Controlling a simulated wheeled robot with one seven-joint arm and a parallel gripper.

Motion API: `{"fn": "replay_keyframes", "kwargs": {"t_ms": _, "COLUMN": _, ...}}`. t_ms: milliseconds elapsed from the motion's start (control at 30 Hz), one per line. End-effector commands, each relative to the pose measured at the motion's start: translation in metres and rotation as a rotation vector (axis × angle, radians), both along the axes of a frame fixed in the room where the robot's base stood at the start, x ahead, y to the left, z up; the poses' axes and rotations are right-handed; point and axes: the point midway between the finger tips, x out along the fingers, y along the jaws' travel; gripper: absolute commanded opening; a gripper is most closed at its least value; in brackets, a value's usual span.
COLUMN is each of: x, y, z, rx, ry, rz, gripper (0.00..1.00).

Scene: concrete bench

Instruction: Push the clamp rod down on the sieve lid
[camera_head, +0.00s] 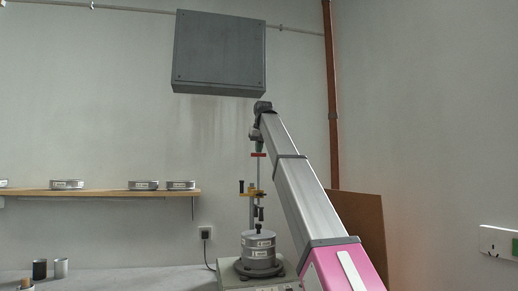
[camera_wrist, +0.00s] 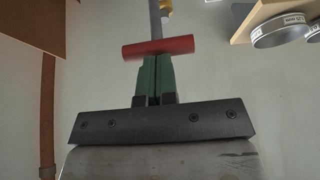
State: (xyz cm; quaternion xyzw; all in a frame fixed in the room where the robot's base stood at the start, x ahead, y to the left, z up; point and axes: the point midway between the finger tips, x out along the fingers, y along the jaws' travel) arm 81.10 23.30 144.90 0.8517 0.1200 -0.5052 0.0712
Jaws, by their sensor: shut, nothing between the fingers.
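The clamp rod is a thin grey upright rod (camera_head: 257,172) with a red crossbar (camera_head: 258,155) on top. It passes down by a yellow clamp arm (camera_head: 252,192) above the sieve stack (camera_head: 258,250). The sieve lid (camera_head: 259,236) has a dark knob; a gap shows between it and the rod's dark lower end (camera_head: 261,213). My gripper (camera_head: 257,148) points down just above the red crossbar. In the wrist view its green fingers (camera_wrist: 150,60) are together and empty, their tips at the red crossbar (camera_wrist: 172,46). I cannot tell whether they touch it.
The stack stands on a pale machine base (camera_head: 232,274) on the bench. A shelf (camera_head: 110,193) with several sieves is on the wall at left. Two small cylinders (camera_head: 40,269) stand at the bench's left. A grey box (camera_head: 219,53) hangs above my arm.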

Motion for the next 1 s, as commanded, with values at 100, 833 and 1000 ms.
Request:
{"fn": "replay_keyframes", "kwargs": {"t_ms": 100, "x": 0.0, "y": 0.0, "z": -0.005, "rx": 0.0, "ry": 0.001, "rz": 0.0, "gripper": 0.0}}
{"fn": "replay_keyframes", "kwargs": {"t_ms": 833, "x": 0.0, "y": 0.0, "z": -0.027, "rx": 0.0, "ry": 0.0, "rz": 0.0, "gripper": 0.0}}
{"fn": "replay_keyframes", "kwargs": {"t_ms": 1000, "x": 0.0, "y": 0.0, "z": -0.031, "rx": 0.0, "ry": 0.0, "rz": 0.0, "gripper": 0.0}}
